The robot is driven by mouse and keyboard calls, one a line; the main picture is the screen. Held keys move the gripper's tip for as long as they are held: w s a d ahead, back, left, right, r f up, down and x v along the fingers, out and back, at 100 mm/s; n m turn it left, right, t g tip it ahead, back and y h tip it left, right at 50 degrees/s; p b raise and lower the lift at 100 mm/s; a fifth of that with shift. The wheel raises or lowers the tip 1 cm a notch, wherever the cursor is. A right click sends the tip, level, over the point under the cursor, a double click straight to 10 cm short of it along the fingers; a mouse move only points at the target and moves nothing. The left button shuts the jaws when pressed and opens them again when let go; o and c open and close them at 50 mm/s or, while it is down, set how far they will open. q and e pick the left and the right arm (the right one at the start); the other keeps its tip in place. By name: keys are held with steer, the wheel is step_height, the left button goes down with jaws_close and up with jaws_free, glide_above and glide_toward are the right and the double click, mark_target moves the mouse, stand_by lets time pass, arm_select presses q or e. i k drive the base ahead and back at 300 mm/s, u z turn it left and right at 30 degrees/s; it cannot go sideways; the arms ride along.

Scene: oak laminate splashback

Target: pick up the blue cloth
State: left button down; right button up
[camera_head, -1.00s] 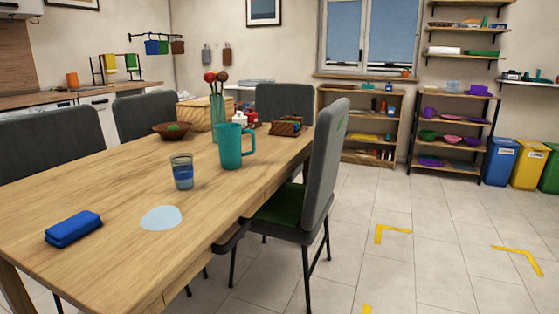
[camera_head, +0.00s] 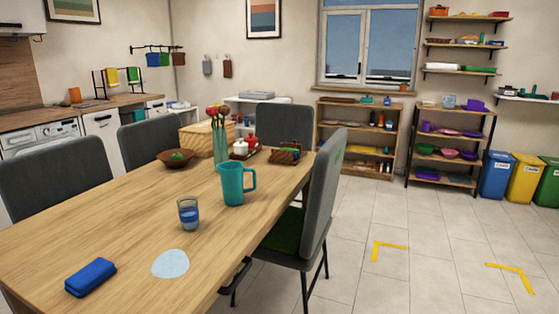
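The blue cloth (camera_head: 91,277) is a folded, thick pad lying flat on the near left part of the wooden table (camera_head: 120,235). Nothing touches it. A pale blue round patch (camera_head: 170,263) lies on the table to its right. Neither of my grippers shows in the head view.
A glass with blue liquid (camera_head: 188,213), a teal pitcher (camera_head: 236,184) and a brown bowl (camera_head: 175,159) stand farther back on the table. Grey chairs flank it, one (camera_head: 318,205) at the right edge. Tiled floor (camera_head: 440,250) to the right is open, with yellow corner marks.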

mark_target(82, 282)
steer(key=z, duration=0.75)
steer(key=k, duration=1.1)
steer(key=u, duration=1)
